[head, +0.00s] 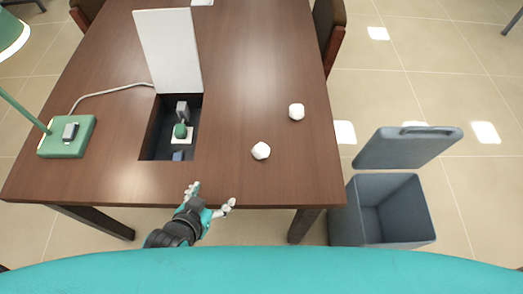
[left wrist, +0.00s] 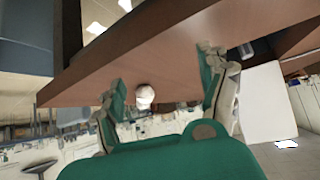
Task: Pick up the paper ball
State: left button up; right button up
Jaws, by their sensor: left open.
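Two white paper balls lie on the brown table in the head view. The nearer paper ball (head: 261,150) is close to the table's front edge, and the farther paper ball (head: 296,112) is behind it to the right. My left gripper (head: 212,195) is open and empty at the table's front edge, in front and to the left of the nearer ball. In the left wrist view, one paper ball (left wrist: 145,97) shows between the two fingers of my left gripper (left wrist: 162,98), beyond them and apart from them. My right gripper is not in view.
The brown table (head: 245,60) has an open recessed box (head: 150,140) with a raised white lid (head: 168,50). A green lamp base (head: 67,137) stands at the left. A grey bin (head: 390,210) with its lid (head: 408,148) open stands right of the table. The tabletop around the balls is clear.

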aim_at(259, 151)
pick_arm(q)
jog(key=d+r+t+h, duration=0.2)
jog(key=d+r+t, duration=0.2)
jog(key=d+r, duration=0.15)
jog(key=shift+m+h, duration=0.3)
jog(key=shift+m, duration=0.2)
jog(key=p+x, duration=0.1)
jog(key=x, duration=1.7)
jog(key=shift+s+d+f, duration=0.1)
jog(key=shift+d+f, duration=0.1)
jog(key=c, duration=1)
jog(key=shift+o, duration=0.2)
